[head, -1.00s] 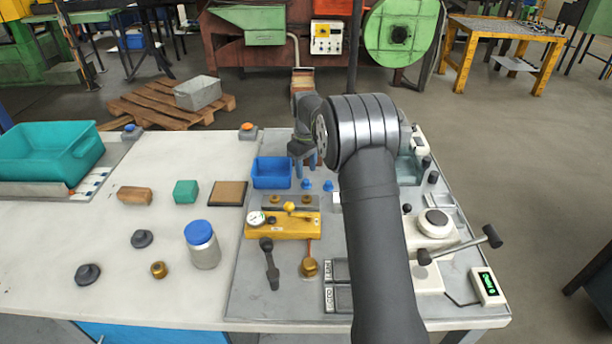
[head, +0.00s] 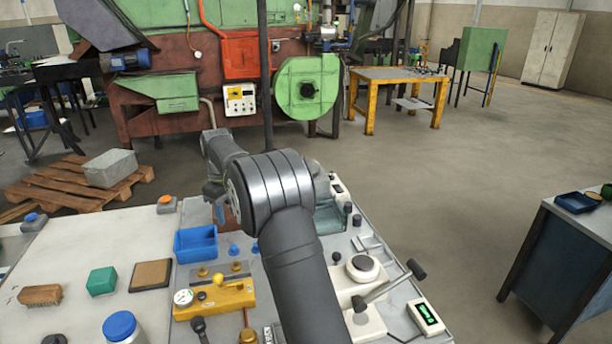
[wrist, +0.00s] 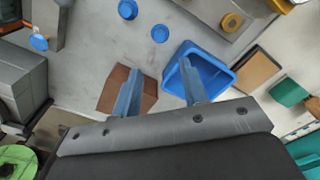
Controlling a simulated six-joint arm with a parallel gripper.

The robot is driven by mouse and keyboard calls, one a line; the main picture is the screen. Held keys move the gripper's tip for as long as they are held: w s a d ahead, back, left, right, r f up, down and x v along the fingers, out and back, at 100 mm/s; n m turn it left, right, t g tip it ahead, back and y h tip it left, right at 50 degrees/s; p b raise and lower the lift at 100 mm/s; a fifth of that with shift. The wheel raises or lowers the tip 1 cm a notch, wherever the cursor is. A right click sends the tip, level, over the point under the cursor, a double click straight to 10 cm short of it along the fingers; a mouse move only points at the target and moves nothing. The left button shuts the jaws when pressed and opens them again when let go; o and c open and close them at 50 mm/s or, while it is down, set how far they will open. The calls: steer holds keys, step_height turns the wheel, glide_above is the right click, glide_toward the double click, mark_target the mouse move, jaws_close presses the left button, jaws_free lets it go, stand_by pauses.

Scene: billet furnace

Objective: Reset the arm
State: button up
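My arm reaches forward over the bench, bent at its large grey joint. In the head view my gripper (head: 214,192) hangs over the far edge of the bench, behind the blue bin (head: 195,243), partly hidden by my own arm. In the wrist view its two blue fingers (wrist: 159,88) stand well apart, with nothing held between them. A brown block (wrist: 149,96) lies below and behind the fingers. The blue bin (wrist: 226,84) is just beside the right finger and looks empty.
A yellow fixture with a gauge (head: 222,299), a green block (head: 101,281), a brown pad (head: 151,275), a brush (head: 40,294) and a blue-lidded jar (head: 122,328) stand on the bench. A lever device (head: 362,278) is at right. A dark side table (head: 560,255) stands farther right, across open floor.

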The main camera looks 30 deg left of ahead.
mark_target(233, 246)
step_height(233, 246, down, 12)
step_height(233, 246, up, 3)
steer(key=shift+f, duration=0.1)
steer(key=shift+r, duration=0.5)
steer(key=shift+f, duration=0.1)
